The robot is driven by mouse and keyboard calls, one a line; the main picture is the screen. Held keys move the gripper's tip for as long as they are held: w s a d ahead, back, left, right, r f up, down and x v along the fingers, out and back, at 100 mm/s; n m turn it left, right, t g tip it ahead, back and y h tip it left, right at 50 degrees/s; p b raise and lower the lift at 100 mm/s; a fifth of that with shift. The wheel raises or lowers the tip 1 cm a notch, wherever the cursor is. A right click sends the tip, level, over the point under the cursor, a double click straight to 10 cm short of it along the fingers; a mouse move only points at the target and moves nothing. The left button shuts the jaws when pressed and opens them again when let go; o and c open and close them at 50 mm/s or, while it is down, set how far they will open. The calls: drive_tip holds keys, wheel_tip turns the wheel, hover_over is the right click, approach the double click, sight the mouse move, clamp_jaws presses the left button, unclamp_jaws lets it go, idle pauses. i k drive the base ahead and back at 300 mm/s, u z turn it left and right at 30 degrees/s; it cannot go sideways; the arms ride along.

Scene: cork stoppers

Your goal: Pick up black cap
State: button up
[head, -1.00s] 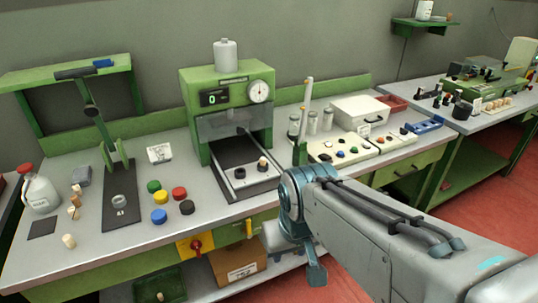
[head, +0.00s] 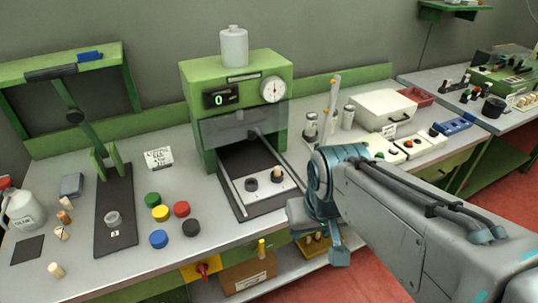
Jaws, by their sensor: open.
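The black cap (head: 191,227) lies on the grey bench top near its front edge, at the lower right of a loose group of caps. A red cap (head: 181,209), a yellow cap (head: 160,213), a blue cap (head: 158,239) and a green cap (head: 152,200) lie close by, apart from it. My gripper (head: 322,240) is at the end of my arm, right of the black cap and well apart from it. It is open; its fingertips are hard to make out, and nothing shows held in it.
A green press (head: 238,85) with a dark tray stands behind and right of the caps. A dark board with a lever stand (head: 108,220) lies to their left. A glue bottle (head: 22,209) and several corks stand farther left. Bench space just around the caps is clear.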

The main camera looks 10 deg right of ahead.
sight(191, 227)
drive_tip(key=z, duration=2.45)
drive_tip(key=k, duration=1.2)
drive_tip(key=u, duration=1.8)
drive_tip(key=i, duration=0.55)
